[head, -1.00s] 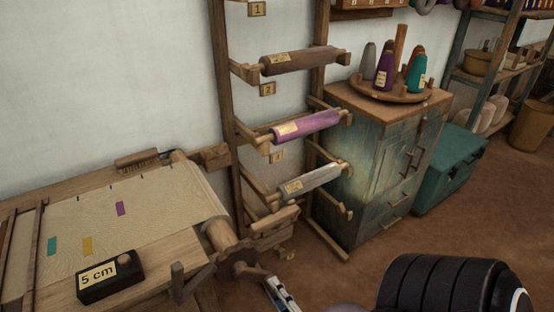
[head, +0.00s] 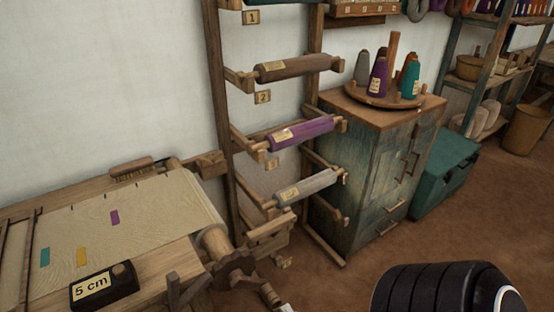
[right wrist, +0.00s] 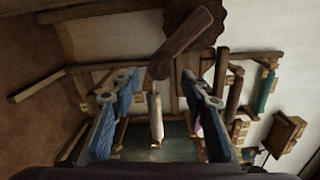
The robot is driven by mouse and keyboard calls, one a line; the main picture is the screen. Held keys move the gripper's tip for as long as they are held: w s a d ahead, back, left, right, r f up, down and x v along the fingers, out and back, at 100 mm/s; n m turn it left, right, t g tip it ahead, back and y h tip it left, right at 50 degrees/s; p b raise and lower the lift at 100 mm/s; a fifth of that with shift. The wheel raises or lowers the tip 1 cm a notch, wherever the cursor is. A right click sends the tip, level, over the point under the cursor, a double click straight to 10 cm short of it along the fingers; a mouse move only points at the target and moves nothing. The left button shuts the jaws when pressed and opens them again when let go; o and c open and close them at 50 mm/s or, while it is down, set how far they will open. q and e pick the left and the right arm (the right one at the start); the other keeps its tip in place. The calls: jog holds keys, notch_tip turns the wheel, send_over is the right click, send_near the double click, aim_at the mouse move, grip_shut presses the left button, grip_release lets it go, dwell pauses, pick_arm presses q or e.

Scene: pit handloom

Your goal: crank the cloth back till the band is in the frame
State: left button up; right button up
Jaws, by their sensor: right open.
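Cream cloth (head: 150,215) lies stretched on the loom at left in the head view, with teal, yellow and purple (head: 115,217) marks on it. It wraps over a roller (head: 214,242) at its right end. A dark toothed wheel (head: 236,268) sits at the roller's end with a wooden crank (head: 269,294). My right gripper shows only as a sliver at the bottom edge there. In the right wrist view my right gripper (right wrist: 157,88) is open. The crank arm (right wrist: 185,45) is ahead, and its pale handle (right wrist: 155,118) appears between the blue fingers, not visibly gripped. My left gripper is out of view.
A black "5 cm" block (head: 104,287) sits on the loom's front edge. A rack (head: 216,90) with several rolls stands right behind the crank. A green cabinet (head: 365,180) and teal chest (head: 446,172) stand further right.

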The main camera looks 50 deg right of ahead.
jog(key=shift+v, duration=2.4)
jog(key=shift+w, duration=0.1)
jog(key=shift+c, duration=0.7)
